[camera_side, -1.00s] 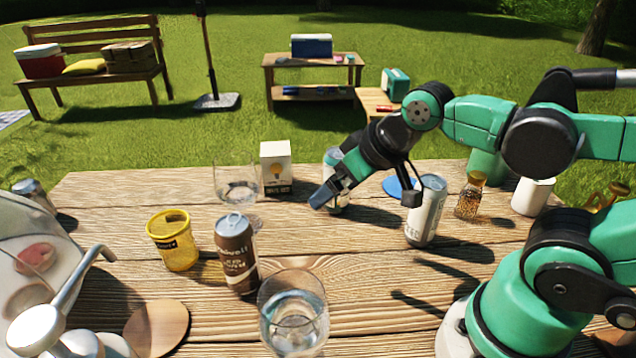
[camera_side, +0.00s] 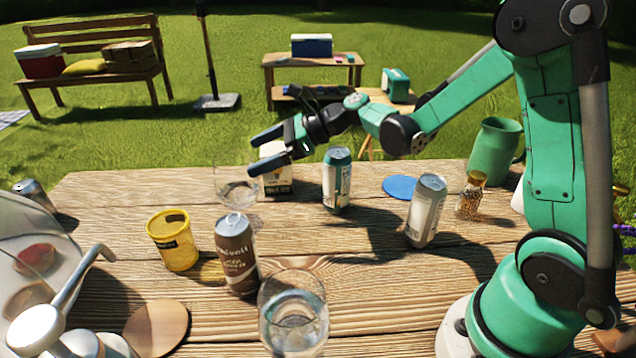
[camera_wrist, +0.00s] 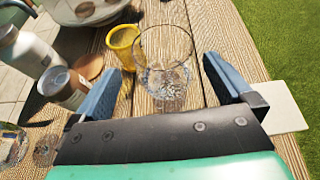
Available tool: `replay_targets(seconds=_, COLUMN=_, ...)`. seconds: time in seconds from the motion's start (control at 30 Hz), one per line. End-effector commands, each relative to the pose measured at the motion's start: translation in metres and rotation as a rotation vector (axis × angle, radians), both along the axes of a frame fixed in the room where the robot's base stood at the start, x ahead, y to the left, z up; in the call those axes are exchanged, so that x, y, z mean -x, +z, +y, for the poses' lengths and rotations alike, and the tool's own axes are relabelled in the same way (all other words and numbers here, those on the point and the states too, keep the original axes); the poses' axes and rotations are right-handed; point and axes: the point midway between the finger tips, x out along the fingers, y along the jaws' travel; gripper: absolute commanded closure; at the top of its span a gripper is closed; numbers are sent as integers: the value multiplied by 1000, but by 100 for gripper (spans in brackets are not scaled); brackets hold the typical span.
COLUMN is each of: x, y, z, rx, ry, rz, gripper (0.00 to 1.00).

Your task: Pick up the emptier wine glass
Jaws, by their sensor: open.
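One clear wine glass (camera_side: 237,192) stands upright at the back left of the table, with some clear liquid low in its bowl. The other wine glass (camera_side: 293,318) stands at the front edge of the side view and looks fuller. My gripper (camera_side: 259,152) is open above the table, beside and a little above the back glass. In the wrist view, the back glass (camera_wrist: 165,65) shows ahead between my two spread fingers, with nothing gripped. Part of the front glass (camera_wrist: 12,147) shows at the left edge there.
A carton (camera_side: 277,185) stands just right of the back glass, partly hidden by my gripper. A yellow mug (camera_side: 174,243) and brown can (camera_side: 237,258) stand in front of it. A blue-topped can (camera_side: 337,182) and white can (camera_side: 426,212) stand to the right.

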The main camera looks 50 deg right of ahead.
Motion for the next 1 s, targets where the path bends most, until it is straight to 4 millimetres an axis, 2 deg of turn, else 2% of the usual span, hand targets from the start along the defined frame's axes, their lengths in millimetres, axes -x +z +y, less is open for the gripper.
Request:
replay_targets(seconds=0.13, x=-7, y=-3, z=3, rx=-52, ry=-17, rz=22, gripper=0)
replay_targets(seconds=0.5, x=-36, y=-21, z=34, rx=-50, ry=-17, rz=21, gripper=0)
replay_targets(seconds=0.8, x=-38, y=-22, z=37, rx=-49, ry=-18, rz=21, gripper=0)
replay_targets(seconds=0.87, x=-38, y=-22, z=37, rx=-48, ry=-18, rz=21, gripper=14)
replay_targets(seconds=1.0, x=-38, y=-22, z=36, rx=-48, ry=-18, rz=21, gripper=54)
